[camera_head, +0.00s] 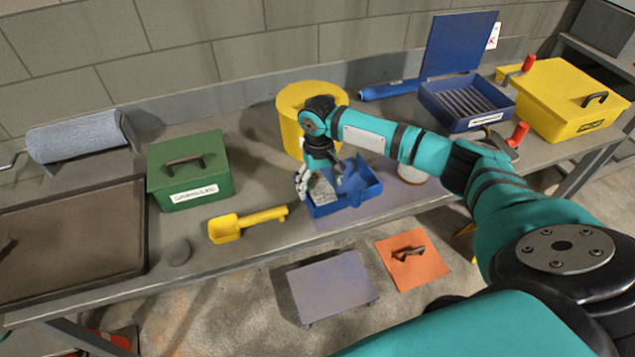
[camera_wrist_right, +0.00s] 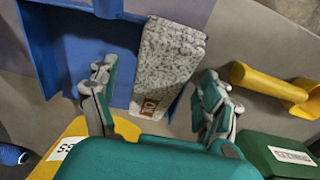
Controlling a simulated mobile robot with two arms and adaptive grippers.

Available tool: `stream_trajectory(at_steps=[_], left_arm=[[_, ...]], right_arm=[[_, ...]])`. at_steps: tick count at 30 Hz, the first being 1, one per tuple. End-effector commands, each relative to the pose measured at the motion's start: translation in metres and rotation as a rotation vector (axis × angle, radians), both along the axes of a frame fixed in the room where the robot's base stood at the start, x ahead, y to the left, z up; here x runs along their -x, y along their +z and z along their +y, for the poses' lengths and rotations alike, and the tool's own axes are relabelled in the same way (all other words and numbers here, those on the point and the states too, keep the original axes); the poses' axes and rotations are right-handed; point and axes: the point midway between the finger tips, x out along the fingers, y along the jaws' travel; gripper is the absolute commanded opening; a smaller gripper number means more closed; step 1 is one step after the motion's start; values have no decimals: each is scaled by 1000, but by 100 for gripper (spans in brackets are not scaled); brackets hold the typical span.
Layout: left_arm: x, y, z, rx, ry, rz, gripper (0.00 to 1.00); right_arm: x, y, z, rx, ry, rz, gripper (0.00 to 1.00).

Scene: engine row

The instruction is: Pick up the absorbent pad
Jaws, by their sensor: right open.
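The absorbent pad (camera_head: 321,191) is a grey speckled block at the left end of a small open blue tray (camera_head: 345,207) on the bench. In the right wrist view the pad (camera_wrist_right: 168,62) lies between the two spread fingers, with a small brown label at its lower end. The blue tray (camera_wrist_right: 110,45) shows around its left side. My right gripper (camera_head: 318,177) is open, just above the pad. In the wrist view its fingers (camera_wrist_right: 157,97) stand on either side with gaps; contact is not visible. My left gripper is out of view.
A yellow scoop (camera_head: 226,229) and green box (camera_head: 188,172) stand left of the tray. A yellow bucket (camera_head: 290,112) is behind my right wrist. A blue case (camera_head: 455,118) and yellow box (camera_head: 567,105) are at right.

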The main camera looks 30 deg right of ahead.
Motion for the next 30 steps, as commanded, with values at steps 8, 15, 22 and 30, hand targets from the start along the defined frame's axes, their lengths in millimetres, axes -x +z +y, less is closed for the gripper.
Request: stream_trajectory(at_steps=[8, 15, 22, 30], left_arm=[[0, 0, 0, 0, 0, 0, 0], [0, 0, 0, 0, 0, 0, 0], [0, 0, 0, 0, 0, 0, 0], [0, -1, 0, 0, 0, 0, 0]], right_arm=[[0, -4, 0, 0, 0, -1, 81], [0, -4, 0, 0, 0, -2, 51], [0, -3, 0, 0, 0, -2, 25], [-1, 3, 0, 0, -1, -4, 20]])
